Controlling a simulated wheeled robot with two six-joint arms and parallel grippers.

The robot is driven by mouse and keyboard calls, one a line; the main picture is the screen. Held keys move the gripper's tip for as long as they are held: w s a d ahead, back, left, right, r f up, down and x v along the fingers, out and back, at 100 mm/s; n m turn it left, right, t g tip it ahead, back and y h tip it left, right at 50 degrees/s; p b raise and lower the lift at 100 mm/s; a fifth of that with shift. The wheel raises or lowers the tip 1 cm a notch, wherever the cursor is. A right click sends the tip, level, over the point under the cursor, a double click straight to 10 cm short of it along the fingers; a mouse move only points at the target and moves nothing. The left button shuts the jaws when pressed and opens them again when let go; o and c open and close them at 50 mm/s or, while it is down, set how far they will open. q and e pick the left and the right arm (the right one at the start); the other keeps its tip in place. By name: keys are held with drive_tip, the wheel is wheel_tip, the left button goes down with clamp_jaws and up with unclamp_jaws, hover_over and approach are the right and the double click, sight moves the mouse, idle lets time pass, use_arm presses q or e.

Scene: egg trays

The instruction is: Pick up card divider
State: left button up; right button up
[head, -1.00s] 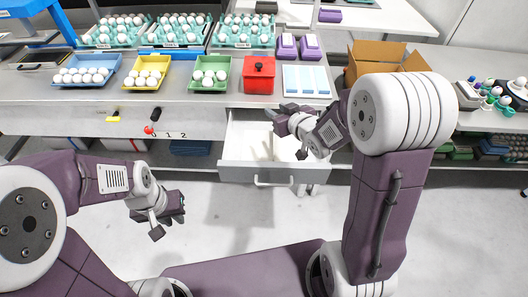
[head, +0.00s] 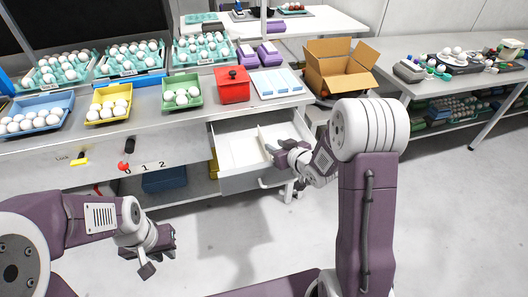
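An open white drawer (head: 237,152) under the counter has a thin pale upright panel (head: 262,140) across its inside, which looks like the card divider. Part of the drawer's right side is hidden behind my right arm. My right gripper (head: 272,154) is over the drawer, close to the near end of the panel. I cannot tell whether it touches the panel or how far its fingers are apart. My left gripper (head: 158,262) is open and empty, low over the floor in front of the counter, well away from the drawer.
On the counter above stand a red box (head: 232,92), a white-and-blue tray (head: 276,94) and blue, yellow and green egg trays (head: 183,106). An open cardboard box (head: 340,83) is behind, between the counter and the right table (head: 445,75). The floor ahead is clear.

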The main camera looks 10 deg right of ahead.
drive_tip(key=x, duration=0.3)
drive_tip(key=shift+w+f, duration=0.15)
drive_tip(key=shift+w, duration=0.05)
drive_tip(key=b+x, duration=0.1)
drive_tip(key=x, duration=0.3)
drive_tip(key=shift+w+a, duration=0.2)
drive_tip(key=shift+w, duration=0.2)
drive_tip(key=shift+s, duration=0.1)
drive_tip(key=c, duration=0.3)
clamp_jaws()
idle(0.4)
